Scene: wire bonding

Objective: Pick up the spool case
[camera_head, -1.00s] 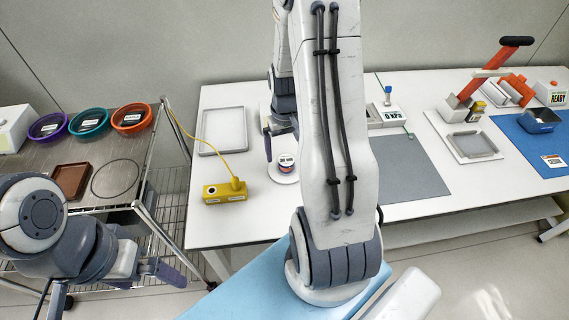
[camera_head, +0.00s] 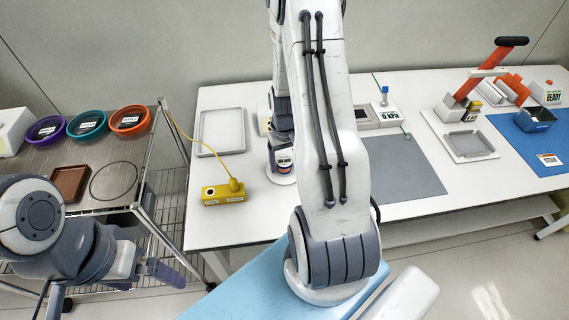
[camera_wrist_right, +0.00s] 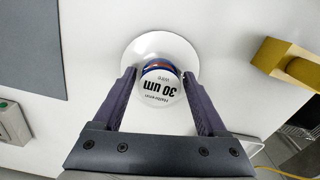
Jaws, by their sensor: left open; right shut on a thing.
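The spool case (camera_head: 284,160) is a small round case with a white lid, labelled "30 um" in the right wrist view (camera_wrist_right: 162,88). It stands on a white round base (camera_wrist_right: 150,45) on the white table. My right gripper (camera_wrist_right: 160,85) is around the case, with one finger on each side, shut on it. In the head view my right gripper (camera_head: 280,150) partly covers the case, and my right arm hides part of the table. My left gripper (camera_head: 168,272) is open and empty at the lower left, beside the wire cart and away from the case.
A yellow block (camera_head: 223,193) with a cable stands left of the case. A grey tray (camera_head: 221,131) lies behind it. A grey mat (camera_head: 405,168) and a press with a red lever (camera_head: 490,65) are to the right. Colored bowls (camera_head: 87,124) stand on the cart.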

